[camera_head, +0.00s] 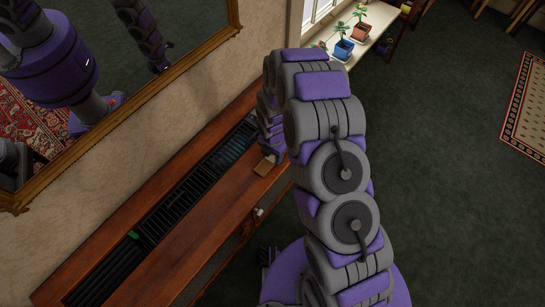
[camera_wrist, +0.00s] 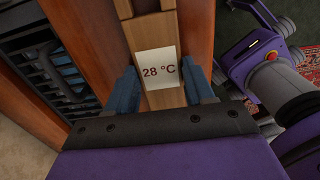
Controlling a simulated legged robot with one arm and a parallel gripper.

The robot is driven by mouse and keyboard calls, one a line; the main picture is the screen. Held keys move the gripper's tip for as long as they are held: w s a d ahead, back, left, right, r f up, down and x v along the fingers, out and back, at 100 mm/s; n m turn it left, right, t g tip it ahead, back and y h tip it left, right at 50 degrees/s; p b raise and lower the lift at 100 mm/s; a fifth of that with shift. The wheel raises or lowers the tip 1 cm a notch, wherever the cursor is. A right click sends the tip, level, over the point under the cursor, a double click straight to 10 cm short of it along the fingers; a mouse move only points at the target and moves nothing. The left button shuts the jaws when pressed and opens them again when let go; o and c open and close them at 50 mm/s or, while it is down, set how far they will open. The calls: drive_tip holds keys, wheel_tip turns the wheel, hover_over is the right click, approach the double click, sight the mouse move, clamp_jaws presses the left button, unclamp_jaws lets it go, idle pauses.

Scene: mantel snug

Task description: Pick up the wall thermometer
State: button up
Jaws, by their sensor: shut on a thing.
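The wall thermometer (camera_wrist: 150,32) is a light wooden strip with a white plate reading "28 °C". In the wrist view it runs from the top edge down between the two blue fingers of my gripper (camera_wrist: 161,86), which is shut on it. In the head view a small wooden piece (camera_head: 264,166), likely the end of the thermometer, shows beside my arm over the brown wooden shelf (camera_head: 185,235). My fingers are hidden behind the arm there. I cannot tell whether the thermometer touches the shelf.
A black slotted grille (camera_head: 190,190) runs along the shelf, with a small green item (camera_head: 133,234) on it. A gold-framed mirror (camera_head: 165,82) hangs on the wall behind. Potted plants (camera_head: 343,48) stand on the windowsill. Dark green floor (camera_head: 440,160) is open at right.

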sight(273, 158)
drive_tip(key=shift+c, duration=1.2)
drive_tip(key=shift+r, duration=0.45)
drive_tip(key=r+p, duration=0.1)
drive_tip(key=r, duration=0.2)
drive_tip(key=shift+s+d+p, duration=0.1)
drive_tip(key=shift+s+p, duration=0.2)
drive_tip(key=shift+p, duration=0.05)
drive_tip(key=s+d+r+p, duration=0.1)
drive_tip(key=s+d, duration=0.5)
drive_tip(key=s, duration=0.8)
drive_tip(key=shift+p, duration=0.85)
